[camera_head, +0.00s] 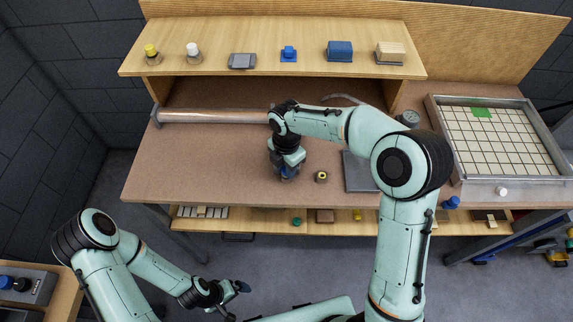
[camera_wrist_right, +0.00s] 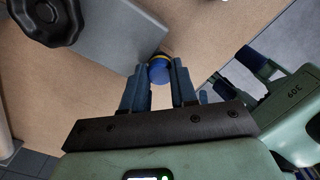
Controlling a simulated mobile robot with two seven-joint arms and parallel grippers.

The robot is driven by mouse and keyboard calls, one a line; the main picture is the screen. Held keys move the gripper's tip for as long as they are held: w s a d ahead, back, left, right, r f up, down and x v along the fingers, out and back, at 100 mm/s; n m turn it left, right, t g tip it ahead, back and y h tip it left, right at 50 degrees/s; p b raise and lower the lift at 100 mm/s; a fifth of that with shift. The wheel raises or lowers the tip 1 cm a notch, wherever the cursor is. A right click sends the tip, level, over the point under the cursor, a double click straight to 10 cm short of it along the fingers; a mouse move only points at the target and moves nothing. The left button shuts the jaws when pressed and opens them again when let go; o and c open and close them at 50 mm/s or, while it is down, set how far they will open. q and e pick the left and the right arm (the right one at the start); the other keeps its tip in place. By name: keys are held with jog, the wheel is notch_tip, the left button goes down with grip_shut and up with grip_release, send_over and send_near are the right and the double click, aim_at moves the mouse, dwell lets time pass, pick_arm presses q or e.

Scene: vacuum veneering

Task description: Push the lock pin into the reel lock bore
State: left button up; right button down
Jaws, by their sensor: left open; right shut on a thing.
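My right gripper (camera_head: 287,172) is low over the bench, below the right end of the long pale reel tube (camera_head: 212,117). In the right wrist view its two fingers (camera_wrist_right: 160,90) are shut on a round blue piece with a yellow band (camera_wrist_right: 159,72), which looks like the lock pin. The piece is by the edge of a grey plate (camera_wrist_right: 135,35). I cannot see the lock bore, nor whether the pin touches it. My arm hides the tube's right end in the head view. My left gripper (camera_head: 228,294) is open and empty, away from the bench front.
A small brass ring-like part (camera_head: 321,177) and a grey plate (camera_head: 358,172) lie right of my right gripper. A black lobed knob (camera_wrist_right: 48,18) is near the grey plate in the wrist view. A gridded framed bed (camera_head: 466,184) is at the right. The bench's left front is clear.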

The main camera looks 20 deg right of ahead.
jog(key=c, duration=0.8)
grip_release()
pick_arm(q)
jog(key=shift+w+r+p, duration=0.8)
jog(key=shift+w+r, duration=0.25)
jog(key=shift+w, duration=0.2)
pick_arm(e)
notch_tip(320, 180, up, 13)
jog(key=shift+r, duration=0.2)
